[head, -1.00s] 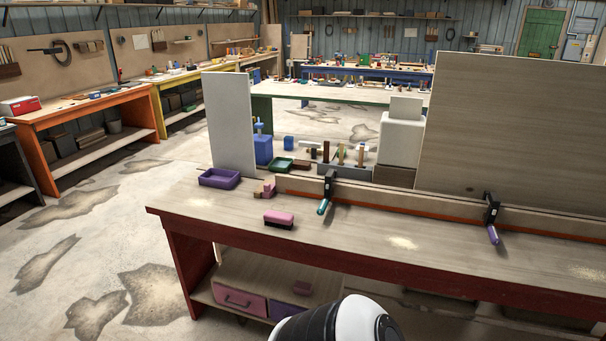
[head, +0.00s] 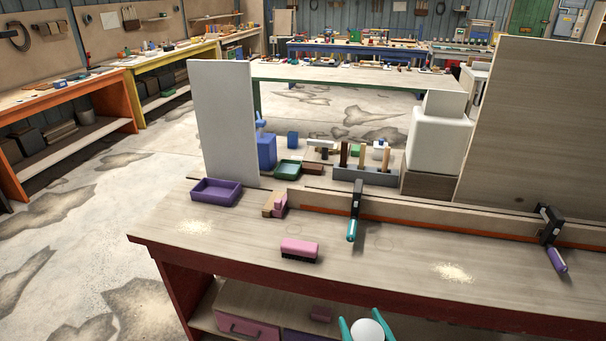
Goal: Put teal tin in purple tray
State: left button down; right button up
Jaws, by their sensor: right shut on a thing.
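The purple tray (head: 214,199) sits at the left end of the workbench, beside the white upright panel, and looks empty. My right gripper (head: 364,325) shows at the bottom edge, in front of the bench, as two teal fingers. It is shut on a round thing with a white top (head: 367,331). The picture edge cuts off its lower part, so I cannot tell if its sides are teal. No other teal tin shows. The gripper is well to the right of and nearer than the tray. My left gripper is not in view.
A pink brush (head: 299,249) lies mid-bench. A pink and wooden block (head: 275,205) stands right of the tray. A clamp with a teal handle (head: 353,215) and one with a purple handle (head: 553,240) grip the long rail.

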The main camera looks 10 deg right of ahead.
aim_at(216, 191)
jog(key=i+j+z, duration=0.4)
jog(key=i+j, duration=0.25)
jog(key=i+j+z, duration=0.15)
jog(key=i+j, duration=0.2)
jog(key=i+j+z, duration=0.2)
jog(key=j, duration=0.3)
jog(key=i+j+z, duration=0.2)
jog(key=i+j, duration=0.15)
jog(key=j, duration=0.15)
jog(key=i+j, duration=0.15)
jog(key=j, duration=0.15)
jog(key=i+j, duration=0.15)
jog(key=j, duration=0.15)
